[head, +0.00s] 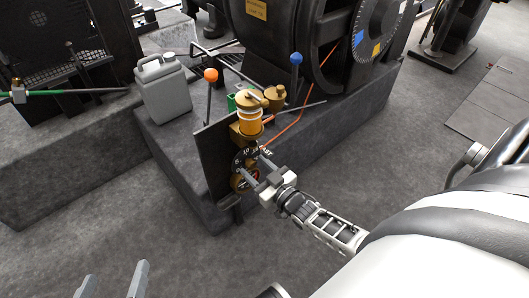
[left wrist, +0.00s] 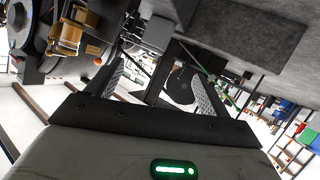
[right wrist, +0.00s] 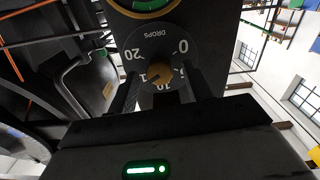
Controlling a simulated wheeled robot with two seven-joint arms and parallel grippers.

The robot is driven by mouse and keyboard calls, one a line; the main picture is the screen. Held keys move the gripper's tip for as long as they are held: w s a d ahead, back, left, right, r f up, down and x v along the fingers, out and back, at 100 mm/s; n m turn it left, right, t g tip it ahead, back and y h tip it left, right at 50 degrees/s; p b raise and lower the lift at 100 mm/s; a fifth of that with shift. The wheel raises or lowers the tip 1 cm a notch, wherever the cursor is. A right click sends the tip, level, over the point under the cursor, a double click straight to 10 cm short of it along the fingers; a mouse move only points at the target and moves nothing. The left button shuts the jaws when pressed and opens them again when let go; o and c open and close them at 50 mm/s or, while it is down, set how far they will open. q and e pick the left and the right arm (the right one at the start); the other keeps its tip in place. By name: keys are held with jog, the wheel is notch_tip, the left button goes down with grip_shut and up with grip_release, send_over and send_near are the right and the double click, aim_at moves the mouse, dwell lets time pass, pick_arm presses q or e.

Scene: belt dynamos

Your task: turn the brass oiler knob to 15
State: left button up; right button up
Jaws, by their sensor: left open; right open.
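The brass oiler (head: 250,125), with an orange glass, stands at the edge of a grey plinth in the head view. Its brass knob (right wrist: 158,75) sits in front of a dark dial (right wrist: 152,48) in the right wrist view. On the dial 0, 10, 20 and "DROPS" can be read; another number is partly covered by the knob. I cannot tell the exact setting. My right gripper (head: 254,168) is open, its fingers on either side of the knob, also in the right wrist view (right wrist: 161,88). My left gripper (head: 112,280) is open and empty, low at the left, far from the oiler.
A grey jerrycan (head: 163,90) stands on the plinth (head: 310,135) behind the oiler. An orange-knobbed lever (head: 210,76) and a blue-knobbed lever (head: 296,59) rise near it. A large dark machine fills the back. The floor at the left front is clear.

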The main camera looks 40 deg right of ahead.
jog(key=shift+s, duration=0.3)
pick_arm(q)
jog(key=f+g+p, duration=0.1)
jog(key=f+y+p, duration=0.1)
jog(key=p, duration=0.1)
jog(key=shift+s+a+f+g, duration=0.1)
jog(key=shift+a+g, duration=0.3)
pick_arm(e)
jog(key=s+d, duration=0.1)
jog(key=s, duration=1.4)
jog(key=shift+s+d, duration=0.15)
pick_arm(q)
jog(key=shift+a, duration=0.1)
